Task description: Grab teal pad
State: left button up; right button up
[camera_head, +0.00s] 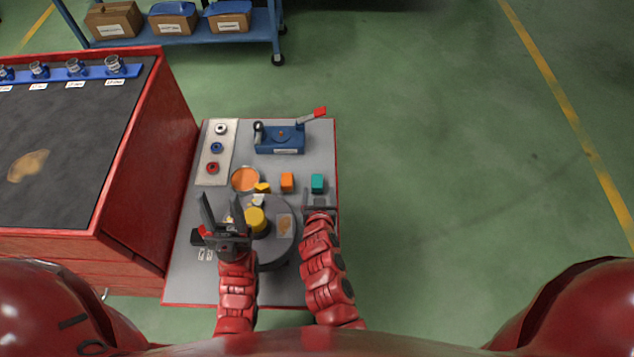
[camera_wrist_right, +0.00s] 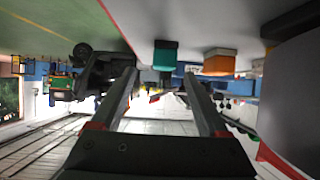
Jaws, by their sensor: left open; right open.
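The teal pad (camera_head: 317,183) is a small block on the grey table top, near its right edge. My right gripper (camera_head: 320,203) is open and empty just on the near side of the pad. In the right wrist view, which looks upside down, the teal pad (camera_wrist_right: 165,56) shows beyond the tips of the open fingers (camera_wrist_right: 160,80), apart from them. My left gripper (camera_head: 223,204) is open at the left of the round grey turntable (camera_head: 284,248), with nothing seen between its fingers.
An orange block (camera_head: 287,182) stands left of the teal pad; it also shows in the wrist view (camera_wrist_right: 219,62). A yellow cylinder (camera_head: 256,220) is on the turntable. A blue fixture with a red-tipped lever (camera_head: 280,140) stands behind. A red cabinet (camera_head: 150,160) borders the left.

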aim_at(317, 183)
jog(key=shift+w+f, duration=0.35)
jog(key=shift+w, duration=0.2)
jog(key=shift+a+r+x, duration=0.15)
jog(key=shift+x, duration=1.15)
jog(key=shift+a+r+x, duration=0.1)
jog(key=shift+a+x, duration=0.05)
jog(key=shift+x, duration=1.15)
jog(key=shift+w, duration=0.15)
grip_shut()
